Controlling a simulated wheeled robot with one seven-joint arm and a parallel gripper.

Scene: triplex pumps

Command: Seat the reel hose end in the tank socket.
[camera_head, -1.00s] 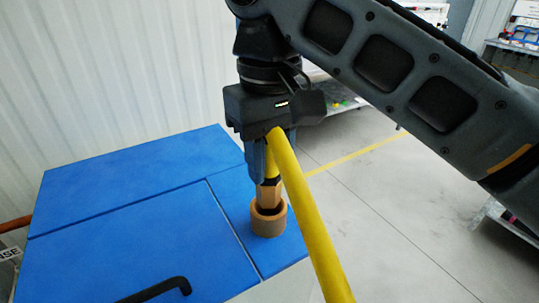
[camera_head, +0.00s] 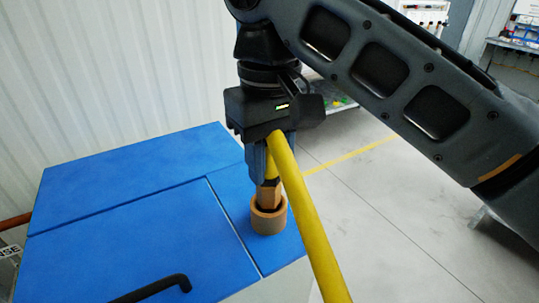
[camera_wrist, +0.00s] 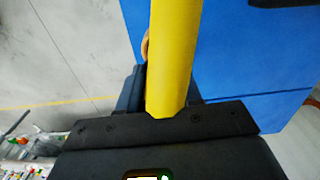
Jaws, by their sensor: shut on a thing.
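The tank socket (camera_head: 268,219) is a short brown ring standing on the blue tank top (camera_head: 120,205). The reel hose (camera_head: 308,225) is yellow and runs from my gripper down past the socket's right side. Its brass-coloured hose end (camera_head: 268,194) points down, and its lower part is at the socket's mouth, seemingly inside the rim. How deep it sits is hidden. My gripper (camera_head: 267,178) is right above the socket, shut on the hose end. In the wrist view the yellow hose (camera_wrist: 172,60) covers the hose end, and only a sliver of the socket (camera_wrist: 145,45) shows.
A black handle (camera_head: 155,290) is on the tank top at the front. A ribbed pale wall (camera_head: 100,80) stands behind the tank. Open grey floor (camera_head: 385,220) with a yellow line lies to the right. Shelves with small items (camera_head: 520,50) stand at the far right.

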